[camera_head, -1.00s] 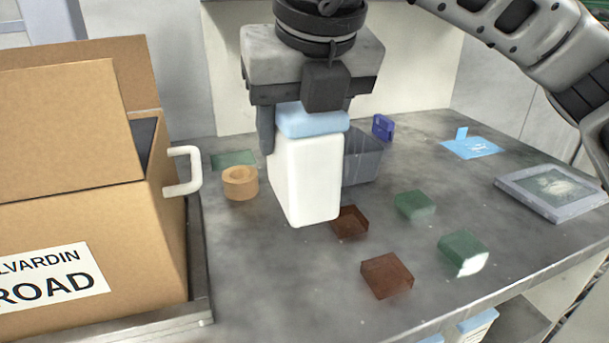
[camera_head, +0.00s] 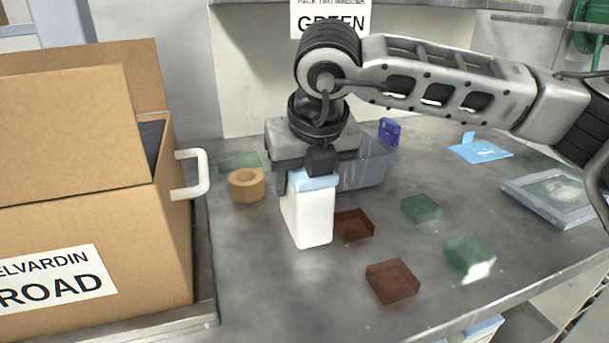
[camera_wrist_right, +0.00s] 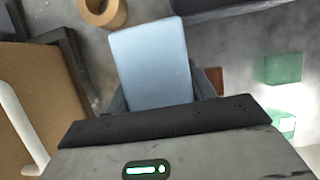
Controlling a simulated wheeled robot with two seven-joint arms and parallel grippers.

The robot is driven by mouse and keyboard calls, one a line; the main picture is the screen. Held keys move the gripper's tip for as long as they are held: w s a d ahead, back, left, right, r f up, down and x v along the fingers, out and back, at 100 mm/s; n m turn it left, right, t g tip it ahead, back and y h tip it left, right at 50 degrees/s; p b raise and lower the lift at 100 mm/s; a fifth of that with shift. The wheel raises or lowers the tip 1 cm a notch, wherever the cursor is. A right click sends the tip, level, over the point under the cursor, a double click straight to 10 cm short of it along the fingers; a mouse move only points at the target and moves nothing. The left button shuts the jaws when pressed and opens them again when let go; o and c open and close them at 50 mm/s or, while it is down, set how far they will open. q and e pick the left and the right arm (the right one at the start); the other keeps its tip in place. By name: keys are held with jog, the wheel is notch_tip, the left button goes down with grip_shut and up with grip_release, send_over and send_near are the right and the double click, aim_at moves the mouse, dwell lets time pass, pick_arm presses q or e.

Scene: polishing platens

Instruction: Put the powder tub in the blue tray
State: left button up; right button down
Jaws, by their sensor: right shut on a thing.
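The powder tub is a white block-shaped tub (camera_head: 308,218) with a light blue lid (camera_wrist_right: 152,62). My right gripper (camera_head: 311,176) is shut on its top, at the lid. The tub hangs upright or nearly so, low over the bench; I cannot tell whether its base touches. A bluish-grey, box-shaped tray (camera_head: 365,168) stands right behind the tub and gripper, which hide its left part. The tub is in front of this tray, not in it. My left gripper is not in view.
A large cardboard box (camera_head: 80,190) with a white handle (camera_head: 200,172) stands at left. A tan tape roll (camera_head: 246,185), brown blocks (camera_head: 392,281) and green blocks (camera_head: 421,208) lie around the tub. A light blue sheet (camera_head: 482,150) and a framed plate (camera_head: 556,194) lie at right.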

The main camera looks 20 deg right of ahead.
dwell(0.4)
jog(key=c, duration=0.5)
grip_release()
